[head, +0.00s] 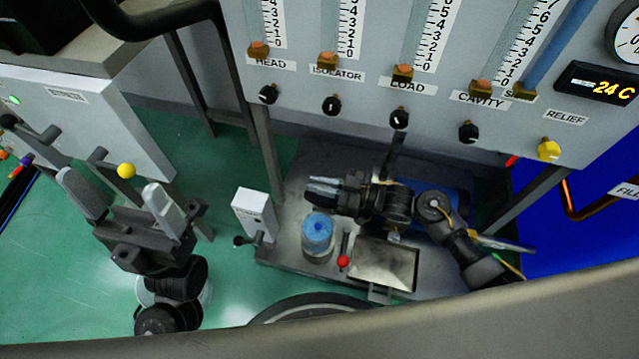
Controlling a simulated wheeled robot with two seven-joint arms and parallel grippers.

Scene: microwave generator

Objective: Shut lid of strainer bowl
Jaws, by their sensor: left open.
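A clear cylinder with a blue top (318,234), which looks like the strainer bowl, stands upright on the metal bench. I cannot tell whether the blue part is its lid or what is inside. My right gripper (322,188) is just behind it in the picture, pointing left, with its fingertips close together; whether they are shut is unclear. My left gripper (122,203) is open and empty, pointing up the picture, well left of the cylinder. A flat square metal plate (384,263) lies right of the cylinder, with a red-knobbed lever (343,262) between them.
A white box (255,212) with a black knob stands left of the cylinder. A panel (440,110) with gauges, knobs and a 24 C display rises behind. A yellow ball knob (126,170) is near my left gripper. Green floor (235,290) lies between the arms.

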